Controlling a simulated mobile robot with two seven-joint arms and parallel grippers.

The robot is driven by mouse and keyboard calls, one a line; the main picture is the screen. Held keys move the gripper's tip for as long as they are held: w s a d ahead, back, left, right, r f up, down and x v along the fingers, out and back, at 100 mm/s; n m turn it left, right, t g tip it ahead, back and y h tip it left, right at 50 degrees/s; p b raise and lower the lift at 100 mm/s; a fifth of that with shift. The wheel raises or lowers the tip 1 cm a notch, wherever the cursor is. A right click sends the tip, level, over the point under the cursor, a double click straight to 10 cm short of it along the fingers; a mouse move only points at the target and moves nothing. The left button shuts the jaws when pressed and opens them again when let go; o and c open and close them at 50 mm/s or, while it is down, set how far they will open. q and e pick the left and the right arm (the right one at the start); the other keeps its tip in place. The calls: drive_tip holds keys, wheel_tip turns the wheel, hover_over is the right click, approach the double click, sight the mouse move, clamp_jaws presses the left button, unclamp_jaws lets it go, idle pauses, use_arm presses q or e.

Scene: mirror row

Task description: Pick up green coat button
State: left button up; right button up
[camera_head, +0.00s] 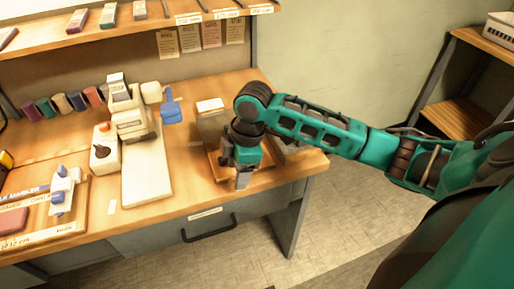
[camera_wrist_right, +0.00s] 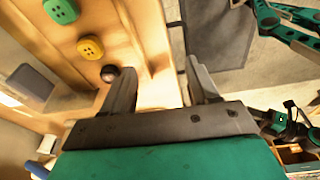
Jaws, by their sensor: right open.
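The green coat button (camera_wrist_right: 61,10) lies in a wooden tray (camera_wrist_right: 100,20) at the top left of the right wrist view, partly cut by the frame edge. A yellow button (camera_wrist_right: 90,47) and a small dark round piece (camera_wrist_right: 110,73) lie in line with it, nearer my gripper. My right gripper (camera_wrist_right: 166,80) is open with nothing between its fingers; the green button is off to the left of them. In the head view my right gripper (camera_head: 243,178) is over the desk's front right corner and hides much of the tray there.
A white board (camera_head: 147,178) with a white device (camera_head: 131,122) stands left of my right gripper. A blue-handled piece (camera_head: 172,108) and several coloured rolls (camera_head: 62,102) sit farther back. A shelf (camera_head: 130,30) overhangs the desk's back. The desk front has a drawer handle (camera_head: 210,229).

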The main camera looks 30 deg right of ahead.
drive_tip(key=w+d+r, duration=0.6)
drive_tip(key=d+r, duration=0.4)
drive_tip(key=d, duration=0.2)
drive_tip(key=shift+n+g, duration=0.4)
drive_tip(key=f, duration=0.4)
drive_tip(key=a+f, duration=0.1)
drive_tip(key=f, duration=0.1)
drive_tip(key=shift+a+f+b, duration=0.1)
drive_tip(key=shift+f+b, duration=0.15)
drive_tip(key=shift+b, duration=0.05)
drive_tip(key=shift+a+f, duration=0.2)
drive_tip(key=shift+f, duration=0.8)
drive_tip(key=shift+a+f, duration=0.2)
drive_tip(key=shift+f, duration=0.85)
drive_tip(key=shift+a+f, duration=0.2)
drive_tip(key=shift+f, duration=0.8)
clamp_jaws()
